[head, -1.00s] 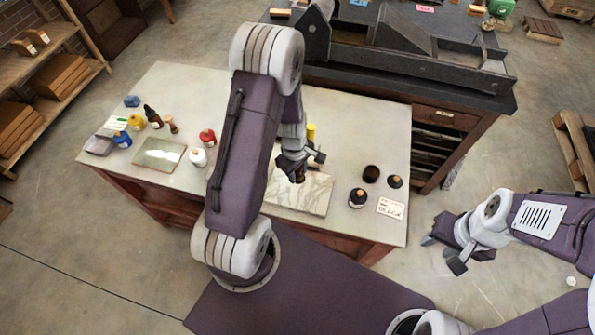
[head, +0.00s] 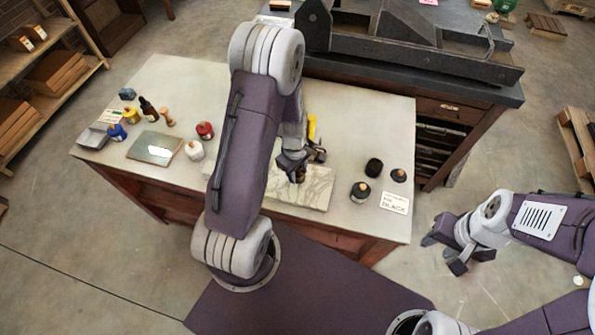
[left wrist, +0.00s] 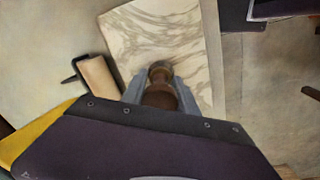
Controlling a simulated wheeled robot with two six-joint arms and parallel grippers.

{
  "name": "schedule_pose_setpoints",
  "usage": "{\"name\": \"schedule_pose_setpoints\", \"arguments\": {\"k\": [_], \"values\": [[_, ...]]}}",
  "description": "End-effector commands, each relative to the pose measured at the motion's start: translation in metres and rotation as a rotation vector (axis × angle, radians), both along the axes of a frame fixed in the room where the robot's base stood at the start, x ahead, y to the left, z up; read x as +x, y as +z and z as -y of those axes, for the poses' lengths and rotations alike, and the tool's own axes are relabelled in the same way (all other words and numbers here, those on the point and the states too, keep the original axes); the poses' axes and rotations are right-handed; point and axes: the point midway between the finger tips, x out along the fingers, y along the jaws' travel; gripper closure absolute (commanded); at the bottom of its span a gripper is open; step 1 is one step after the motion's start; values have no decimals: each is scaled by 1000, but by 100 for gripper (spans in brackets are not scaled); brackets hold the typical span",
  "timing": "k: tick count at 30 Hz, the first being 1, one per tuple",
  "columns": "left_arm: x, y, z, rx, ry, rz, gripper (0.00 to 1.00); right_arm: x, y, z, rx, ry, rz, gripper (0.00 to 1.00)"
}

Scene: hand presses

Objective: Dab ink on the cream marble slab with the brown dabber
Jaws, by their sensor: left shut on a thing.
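The cream marble slab (head: 318,190) with grey veins lies flat on the table near its front edge. It also shows in the left wrist view (left wrist: 150,35). I cannot tell whether the dabber touches the slab. My right gripper (head: 446,254) is open and empty, off the table's right side.
A tan roller (left wrist: 98,76) lies beside the slab. Black containers (head: 361,191) and a label card (head: 394,203) are right of the slab. A grey-green slab (head: 154,148), bottles and coloured pots (head: 205,130) are at left. A dark press (head: 420,50) stands behind.

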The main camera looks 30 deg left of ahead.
Motion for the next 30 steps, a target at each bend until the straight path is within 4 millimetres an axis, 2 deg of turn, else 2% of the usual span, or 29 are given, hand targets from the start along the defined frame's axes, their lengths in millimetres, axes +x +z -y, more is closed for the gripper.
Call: {"name": "schedule_pose_setpoints", "arguments": {"k": [30], "values": [[0,-12,0,0,0,0,100,0,-9,0,0,0,0,61]]}}
